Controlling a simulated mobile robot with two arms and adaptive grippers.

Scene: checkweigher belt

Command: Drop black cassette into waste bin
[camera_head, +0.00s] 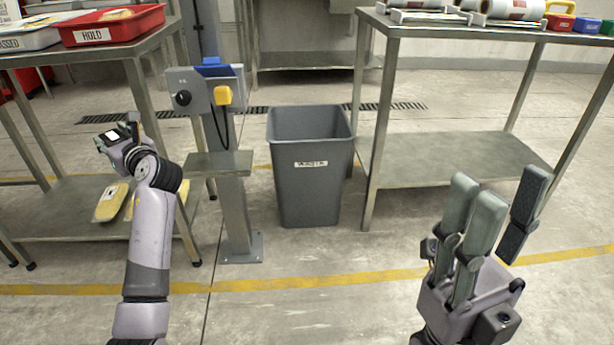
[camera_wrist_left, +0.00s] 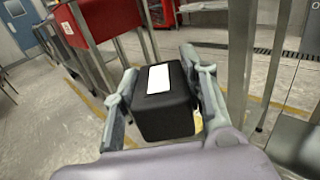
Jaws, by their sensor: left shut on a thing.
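The black cassette (camera_wrist_left: 165,118), a dark box with a white label on top, sits between the fingers of my left gripper (camera_wrist_left: 163,98) in the left wrist view. In the head view my left gripper (camera_head: 122,138) is at the left, shut on the cassette, whose white label (camera_head: 112,135) shows. The grey waste bin (camera_head: 312,195) stands upright on the floor at the middle, to the right of and apart from my left gripper. Its top is open, and its bottom inside is hidden. My right gripper (camera_head: 505,215) is at the lower right, empty with its fingers spread.
A control post (camera_head: 235,205) with a yellow button stands between my left gripper and the bin. A left table holds a red HOLD tray (camera_head: 112,27); yellow packs (camera_head: 112,202) lie on its lower shelf. A right table (camera_head: 450,155) carries rolls. Floor before the bin is clear.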

